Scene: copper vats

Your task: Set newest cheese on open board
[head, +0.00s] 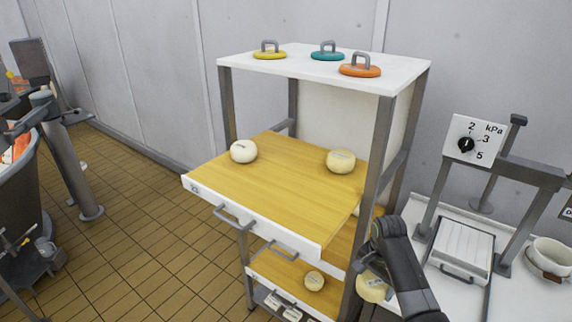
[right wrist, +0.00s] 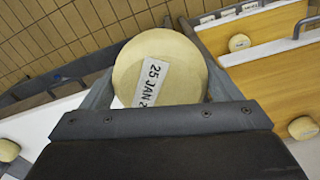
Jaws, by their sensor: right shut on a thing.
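My right gripper (head: 371,268) is shut on a pale yellow round cheese (head: 372,287), beside the right front post of the rack. In the right wrist view this cheese (right wrist: 185,75) sits between the two fingers, with a white label reading "25 JAN" and a partly hidden year. The pulled-out top wooden board (head: 290,190) bears a whitish cheese (head: 243,151) at the left and a yellower cheese (head: 341,161) at the right. A lower board (head: 285,275) holds another cheese (head: 314,280). My left gripper is not in view.
Yellow (head: 269,54), teal (head: 327,54) and orange (head: 360,70) handled discs lie on the rack's white top (head: 300,68). A kPa dial (head: 466,144), a white ribbed tray (head: 462,249) and a cup (head: 551,257) are on the right. The top board's middle and front are clear.

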